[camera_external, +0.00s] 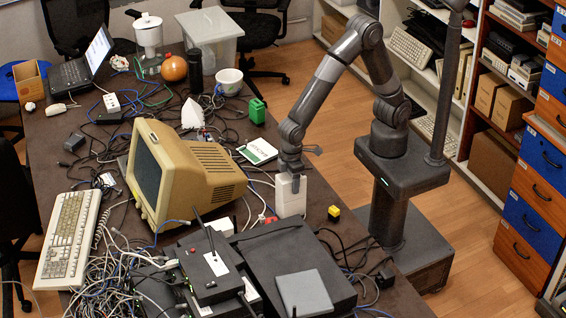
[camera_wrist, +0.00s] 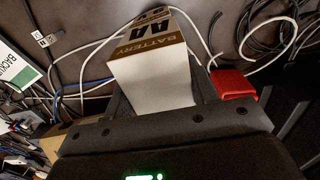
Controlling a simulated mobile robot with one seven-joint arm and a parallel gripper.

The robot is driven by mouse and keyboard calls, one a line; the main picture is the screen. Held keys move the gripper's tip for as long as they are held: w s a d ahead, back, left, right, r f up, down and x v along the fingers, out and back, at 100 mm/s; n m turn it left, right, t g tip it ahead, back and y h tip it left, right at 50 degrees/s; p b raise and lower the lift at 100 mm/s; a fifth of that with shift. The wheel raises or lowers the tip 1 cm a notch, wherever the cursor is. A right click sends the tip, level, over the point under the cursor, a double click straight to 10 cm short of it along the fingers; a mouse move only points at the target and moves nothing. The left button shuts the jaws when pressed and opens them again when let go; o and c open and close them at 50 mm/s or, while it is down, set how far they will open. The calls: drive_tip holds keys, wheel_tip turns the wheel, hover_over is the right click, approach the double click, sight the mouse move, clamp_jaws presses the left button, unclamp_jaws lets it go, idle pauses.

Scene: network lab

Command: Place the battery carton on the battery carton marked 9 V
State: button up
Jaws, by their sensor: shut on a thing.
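A battery carton (camera_wrist: 150,85) is between the dark fingers of my gripper (camera_wrist: 165,100) in the wrist view. It has a white face and a brown band reading BATTERY and AA. In the external view my gripper (camera_external: 291,168) points down at a white carton (camera_external: 291,198) near the table's right edge, and its fingers are hard to make out. I cannot tell whether this white shape is one carton or two stacked.
A red object (camera_wrist: 233,85) lies close to the right of the held carton. Loose cables surround it. A white and green BACKUP box (camera_external: 258,151), a beige monitor (camera_external: 185,170), a yellow and black block (camera_external: 334,213) and black equipment (camera_external: 290,265) stand around on the table.

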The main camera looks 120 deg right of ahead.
drive_tip(key=o, duration=1.1)
drive_tip(key=shift+f, duration=0.1)
wheel_tip(320, 180, up, 12)
drive_tip(key=r, duration=0.1)
drive_tip(key=s+d+r+t, duration=0.2)
drive_tip(key=s+d+r, duration=0.1)
drive_tip(key=s, duration=0.4)
drive_tip(key=s+d+r+t, duration=0.1)
drive_tip(key=s+d+r, duration=0.2)
drive_tip(key=s, duration=0.5)
drive_tip(key=s+d+r+t, duration=0.2)
drive_tip(key=s+d+r, duration=0.1)
drive_tip(key=s, duration=0.5)
drive_tip(key=shift+d+t, duration=0.3)
drive_tip(key=shift+d, duration=0.4)
drive_tip(key=shift+r, duration=0.1)
